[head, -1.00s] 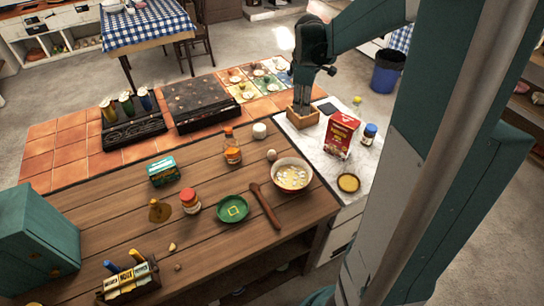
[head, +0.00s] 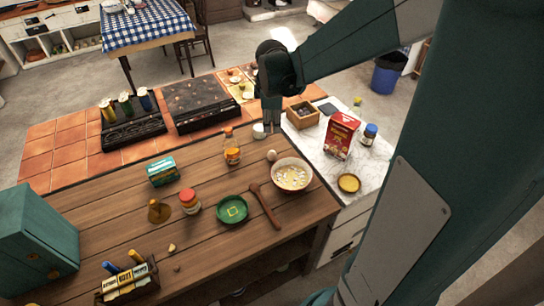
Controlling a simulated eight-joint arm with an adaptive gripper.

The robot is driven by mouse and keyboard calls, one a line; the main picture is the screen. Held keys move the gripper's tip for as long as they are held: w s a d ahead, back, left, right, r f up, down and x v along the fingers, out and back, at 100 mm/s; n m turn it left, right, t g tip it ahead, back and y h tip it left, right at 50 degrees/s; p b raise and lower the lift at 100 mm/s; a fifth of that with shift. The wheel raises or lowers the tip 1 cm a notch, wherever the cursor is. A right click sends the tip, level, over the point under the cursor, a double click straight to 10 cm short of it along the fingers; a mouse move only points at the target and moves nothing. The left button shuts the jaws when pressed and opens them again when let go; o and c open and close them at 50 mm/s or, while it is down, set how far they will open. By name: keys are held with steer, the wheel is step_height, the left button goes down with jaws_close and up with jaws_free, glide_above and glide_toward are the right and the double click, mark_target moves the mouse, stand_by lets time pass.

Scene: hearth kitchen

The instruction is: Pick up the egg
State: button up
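A small, round, pale brownish thing that looks like the egg (head: 272,155) rests on the wooden counter, just behind the cream bowl (head: 292,186). My gripper (head: 271,124) points down beyond it, close to the white round container (head: 258,131) in the picture. The egg shows clear of the fingers, with a gap between them. The fingers are dark and small here, so I cannot tell how far apart they are. I see nothing held between them.
A wooden box (head: 302,124) with dark contents, a red carton (head: 341,136) and a blue-lidded jar (head: 369,134) stand on the white worktop. An orange bottle (head: 232,150) stands left of the egg.

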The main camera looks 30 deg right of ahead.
glide_above(272, 153)
steer(key=s, duration=0.2)
step_height(272, 153, down, 13)
steer(key=shift+a, duration=0.45)
steer(key=shift+w+r, duration=0.1)
steer(key=shift+r, duration=0.05)
steer(key=shift+x, duration=1.3)
steer(key=shift+w+b+x, duration=0.2)
steer(key=shift+b+x, duration=0.55)
steer(key=shift+x, duration=1.9)
steer(key=c, duration=0.4)
